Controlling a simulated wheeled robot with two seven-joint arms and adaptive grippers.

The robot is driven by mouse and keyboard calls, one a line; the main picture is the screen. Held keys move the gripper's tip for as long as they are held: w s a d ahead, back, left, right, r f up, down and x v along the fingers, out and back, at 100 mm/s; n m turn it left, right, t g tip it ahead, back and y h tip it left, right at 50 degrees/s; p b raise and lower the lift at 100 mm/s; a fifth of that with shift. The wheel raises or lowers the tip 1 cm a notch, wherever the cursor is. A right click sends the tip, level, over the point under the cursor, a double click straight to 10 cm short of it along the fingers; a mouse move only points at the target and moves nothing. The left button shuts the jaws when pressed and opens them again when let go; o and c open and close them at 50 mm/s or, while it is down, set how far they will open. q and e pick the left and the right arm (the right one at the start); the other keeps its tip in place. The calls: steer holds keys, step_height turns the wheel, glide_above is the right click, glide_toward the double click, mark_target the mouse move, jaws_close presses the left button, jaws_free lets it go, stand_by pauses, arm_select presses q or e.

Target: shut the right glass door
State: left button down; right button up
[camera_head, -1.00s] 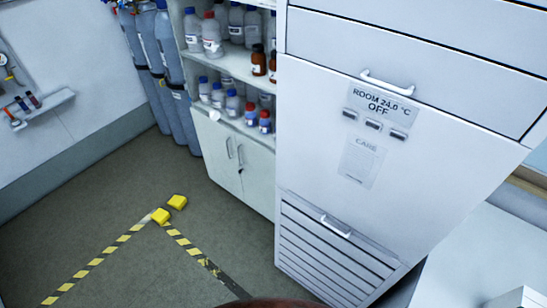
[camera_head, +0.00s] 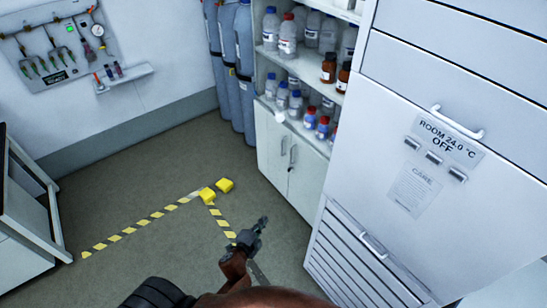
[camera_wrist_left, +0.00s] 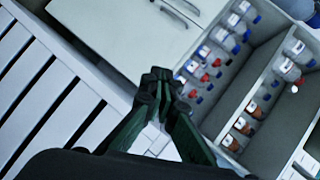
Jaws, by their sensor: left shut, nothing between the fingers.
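I cannot make out a glass door in either view. The cabinet (camera_head: 286,152) has open upper shelves of bottles and two white lower doors with upright handles, which look closed. My left gripper (camera_head: 261,224) is in front of and below the cabinet in the head view, over the floor and apart from the doors. In the left wrist view the left gripper (camera_wrist_left: 157,76) has its dark fingers together with nothing between them. The lower white doors (camera_wrist_left: 125,35) and the bottle shelves (camera_wrist_left: 265,100) lie beyond it. My right gripper is not in view.
A tall white unit (camera_head: 400,190) with drawers and a louvred lower panel (camera_head: 355,262) stands right of the cabinet. Gas cylinders (camera_head: 235,70) stand to its left. Yellow blocks (camera_head: 225,185) and striped tape (camera_head: 150,221) lie on the floor. Open floor (camera_head: 120,180) extends left.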

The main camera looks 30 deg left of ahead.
arm_select(q)
step_height(320, 180, up, 24)
steer(key=w+d+m+t+p, duration=0.1)
steer(key=m+t, duration=0.3)
steer(key=t, duration=0.1)
steer(key=p, duration=0.2)
glide_toward(278, 153)
steer(key=w+d, duration=0.3)
steer(key=w, duration=0.1)
steer(key=shift+w+a+r, duration=0.1)
steer(key=shift+w+a, duration=0.2)
steer(key=shift+a, duration=0.3)
steer(key=shift+w+a+r, duration=0.1)
steer(key=shift+w+a, duration=0.2)
steer(key=shift+a, duration=0.3)
steer(key=shift+w+a+p, duration=0.3)
steer(key=shift+w+a, duration=0.05)
steer(key=shift+a, duration=0.2)
steer(key=shift+w, duration=0.1)
